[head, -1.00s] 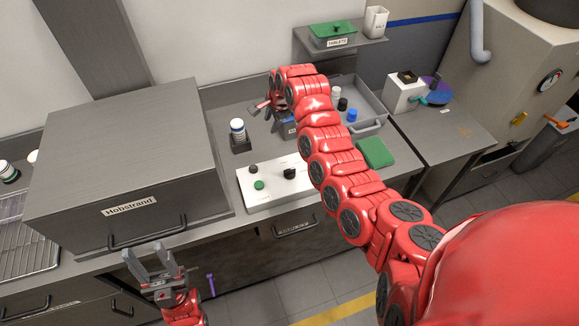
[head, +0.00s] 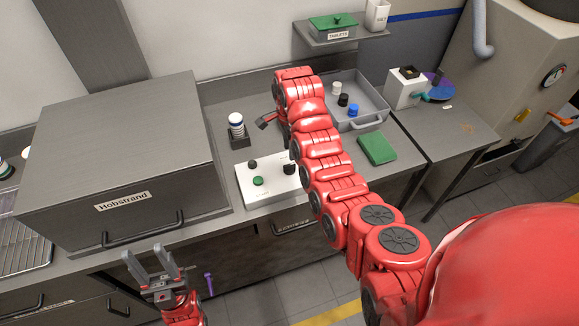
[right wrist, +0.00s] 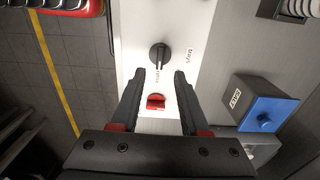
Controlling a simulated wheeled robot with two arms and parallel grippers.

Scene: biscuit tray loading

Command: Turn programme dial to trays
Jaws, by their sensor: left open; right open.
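The white control panel (head: 244,188) lies on the counter right of the Hobstrand box. Its black programme dial (head: 289,168) is partly covered by my right arm in the head view. In the right wrist view the dial (right wrist: 159,55) has its pointer lengthwise in the picture, with small labels beside and below it. My right gripper (right wrist: 159,76) is open and empty above the panel, its fingertips just short of the dial and either side of its line. In the head view its fingers are mostly hidden. My left gripper (head: 146,258) is open and empty in front of the box.
The panel also has a green button (head: 258,181), a black knob (head: 252,164) and a red switch (right wrist: 155,102). A blue-lidded box (right wrist: 265,115) stands close by. A grey tray (head: 372,104) and a green block (head: 377,149) lie to the right.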

